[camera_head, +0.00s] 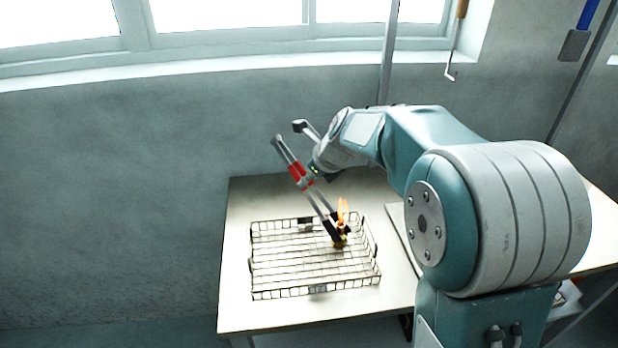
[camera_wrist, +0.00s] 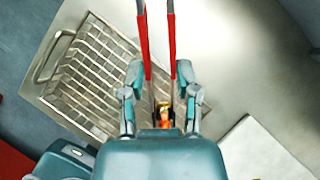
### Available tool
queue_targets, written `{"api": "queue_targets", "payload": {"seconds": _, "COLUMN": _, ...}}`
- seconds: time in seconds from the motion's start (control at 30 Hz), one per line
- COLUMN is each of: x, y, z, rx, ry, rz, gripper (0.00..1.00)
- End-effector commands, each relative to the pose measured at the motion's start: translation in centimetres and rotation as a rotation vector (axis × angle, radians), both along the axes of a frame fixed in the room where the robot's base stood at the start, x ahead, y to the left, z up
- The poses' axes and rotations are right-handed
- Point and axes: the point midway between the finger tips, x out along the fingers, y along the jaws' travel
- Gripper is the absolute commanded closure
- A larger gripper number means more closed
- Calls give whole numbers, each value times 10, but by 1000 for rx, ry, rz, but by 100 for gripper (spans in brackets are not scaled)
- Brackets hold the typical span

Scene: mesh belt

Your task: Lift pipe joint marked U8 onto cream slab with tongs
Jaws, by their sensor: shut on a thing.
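My gripper (camera_head: 314,172) is shut on red-handled tongs (camera_head: 297,176); its fingers also show on both sides of the tongs in the wrist view (camera_wrist: 160,75). The tongs slant down into the wire basket (camera_head: 252,265), with their dark ends at its right rear part. A small brassy pipe joint (camera_head: 340,242) is at those ends, with an orange flame-like shape above it. Whether the tongs grip it, and any U8 mark, I cannot tell. The cream slab (camera_wrist: 262,150) lies right of the basket; my arm hides most of it in the head view.
The basket stands on a pale table (camera_head: 240,205), with raised wire rims and a handle at its side. Bare tabletop lies behind and in front of it. A wall with windows stands behind the table. A hook tool (camera_head: 452,60) hangs at the upper right.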

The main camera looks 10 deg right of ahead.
Motion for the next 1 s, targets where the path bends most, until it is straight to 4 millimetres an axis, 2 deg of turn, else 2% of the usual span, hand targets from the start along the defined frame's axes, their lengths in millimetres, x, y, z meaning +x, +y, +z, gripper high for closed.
{"api": "queue_targets", "payload": {"seconds": 0.17, "x": 1, "y": 0, "z": 8, "rx": 1, "ry": -3, "rz": 1, "gripper": 100}}
{"api": "queue_targets", "payload": {"seconds": 1.0, "x": 1, "y": 0, "z": 95, "rx": 0, "ry": -4, "rz": -1, "gripper": 100}}
